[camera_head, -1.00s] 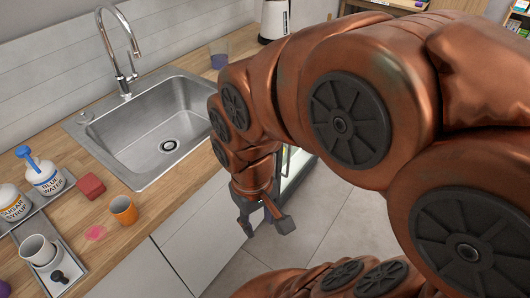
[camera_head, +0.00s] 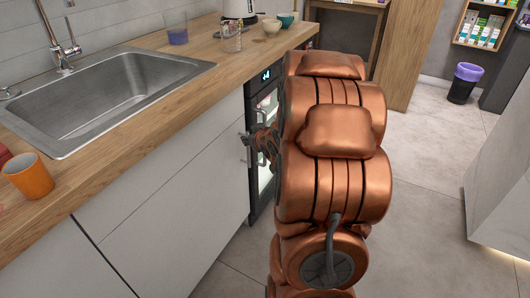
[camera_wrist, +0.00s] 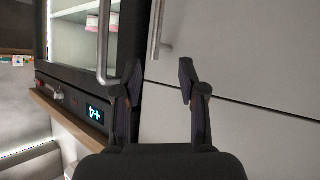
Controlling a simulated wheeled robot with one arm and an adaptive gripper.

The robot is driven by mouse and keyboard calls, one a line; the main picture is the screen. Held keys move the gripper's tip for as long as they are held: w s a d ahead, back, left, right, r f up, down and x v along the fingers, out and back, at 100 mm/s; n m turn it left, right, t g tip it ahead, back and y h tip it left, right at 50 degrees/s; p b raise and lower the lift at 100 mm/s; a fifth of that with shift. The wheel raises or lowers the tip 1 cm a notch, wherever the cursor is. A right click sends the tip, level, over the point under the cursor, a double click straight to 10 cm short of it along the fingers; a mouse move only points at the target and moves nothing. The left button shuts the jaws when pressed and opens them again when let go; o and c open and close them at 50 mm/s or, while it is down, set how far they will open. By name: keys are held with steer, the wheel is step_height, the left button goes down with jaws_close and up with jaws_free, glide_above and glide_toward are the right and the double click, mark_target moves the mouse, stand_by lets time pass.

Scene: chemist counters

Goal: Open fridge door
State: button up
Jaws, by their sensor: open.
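The fridge (camera_head: 265,102) is a black-framed unit with a glass door and a lit display, under the wooden counter to the right of the white cabinet fronts. Its door looks shut. In the wrist view the fridge door (camera_wrist: 124,36) is at the left, with its metal bar handle (camera_wrist: 103,45) and pink-topped items behind the glass. My gripper (camera_wrist: 159,80) is open and empty, its left finger near the lower end of that handle, apart or touching I cannot tell. In the head view my gripper (camera_head: 247,137) shows small at the fridge's left edge; my arm hides much of the fridge.
A white cabinet front (camera_wrist: 230,50) with its own metal handle (camera_wrist: 156,30) adjoins the fridge. The counter (camera_head: 125,140) bears a sink (camera_head: 95,100), an orange cup (camera_head: 29,177) and glassware. Open floor (camera_head: 425,190) lies to the right; a bin (camera_head: 463,82) stands farther back.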

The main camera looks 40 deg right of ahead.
steer(key=s+d+f+m+t+h+b, duration=0.1)
steer(key=s+d+f+t+b, duration=0.1)
steer(key=d+f+t+b, duration=0.55)
steer(key=w+d+f+g+b, duration=0.1)
steer(key=w+d+b, duration=0.2)
steer(key=w, duration=0.4)
steer(key=shift+w+d, duration=0.2)
steer(key=shift+d, duration=0.05)
steer(key=shift+g, duration=0.25)
jaws_close()
stand_by(0.3)
